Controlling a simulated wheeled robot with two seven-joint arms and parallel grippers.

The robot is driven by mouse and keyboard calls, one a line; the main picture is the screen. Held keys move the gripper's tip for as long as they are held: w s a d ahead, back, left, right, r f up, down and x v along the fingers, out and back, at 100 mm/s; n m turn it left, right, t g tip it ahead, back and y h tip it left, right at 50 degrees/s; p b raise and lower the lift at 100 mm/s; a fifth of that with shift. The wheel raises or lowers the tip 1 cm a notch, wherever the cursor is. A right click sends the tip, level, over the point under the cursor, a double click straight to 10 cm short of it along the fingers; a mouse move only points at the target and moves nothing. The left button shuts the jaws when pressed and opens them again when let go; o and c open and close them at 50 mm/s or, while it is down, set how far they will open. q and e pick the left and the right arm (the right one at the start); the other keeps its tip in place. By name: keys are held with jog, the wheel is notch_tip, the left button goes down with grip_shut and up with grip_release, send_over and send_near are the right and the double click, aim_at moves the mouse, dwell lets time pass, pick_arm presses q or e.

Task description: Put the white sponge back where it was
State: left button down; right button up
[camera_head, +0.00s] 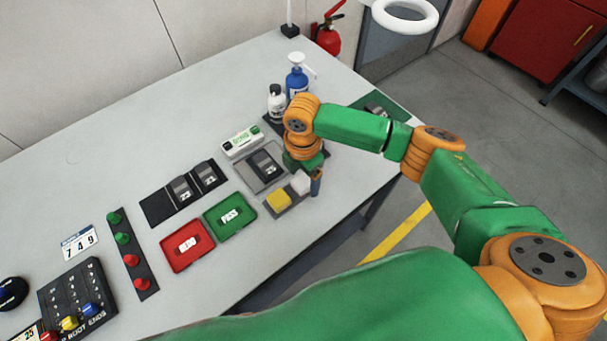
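The white sponge (300,183) is at the right end of a small grey tray (293,203), beside the yellow sponge (278,200). My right gripper (308,184) points down at the white sponge. One dark finger shows close against the sponge's right side; the other finger is hidden behind the wrist and sponge. I cannot tell whether the fingers are closed on it, or whether the sponge rests on the tray or is slightly above it. My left gripper is not in view.
Behind the tray are a grey holder (252,181), a green-and-white box (242,142), a white bottle (276,104) and a blue pump bottle (297,80). Green (248,219) and red (176,262) trays lie to the left. The table's front edge is close to the gripper.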

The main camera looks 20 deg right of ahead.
aim_at(303, 181)
jog(key=shift+r, duration=0.1)
notch_tip(303, 181, up, 12)
jog(key=b, duration=0.1)
dwell(0.4)
jog(key=shift+r, duration=0.1)
